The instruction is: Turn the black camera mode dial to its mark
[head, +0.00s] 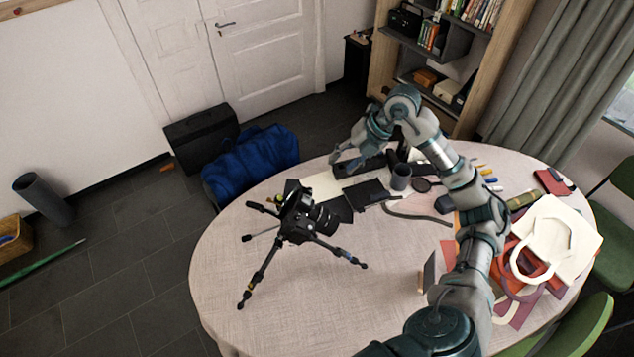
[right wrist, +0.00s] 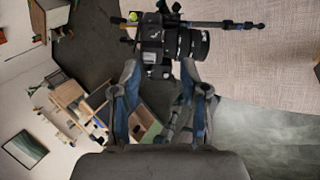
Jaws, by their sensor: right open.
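The black camera (head: 298,207) sits on a small tripod (head: 262,270) on the round table. Its lens points toward the lower right in the head view. The camera also shows in the right wrist view (right wrist: 153,42), just beyond the fingertips. A small yellow-green spot (right wrist: 133,16) shows at the camera's left edge there. I cannot pick out the mode dial or its mark clearly. My right gripper (head: 339,163) is open and empty, above and to the right of the camera in the head view. Its spread fingers show in the right wrist view (right wrist: 160,76). My left gripper is not in view.
The table (head: 225,300) has a pale cloth, bare at the front left. A dark mug (head: 401,177) and black flat items lie behind the camera. A small upright dark panel (head: 429,272) stands near my right arm. Bags (head: 555,235) cover the right side.

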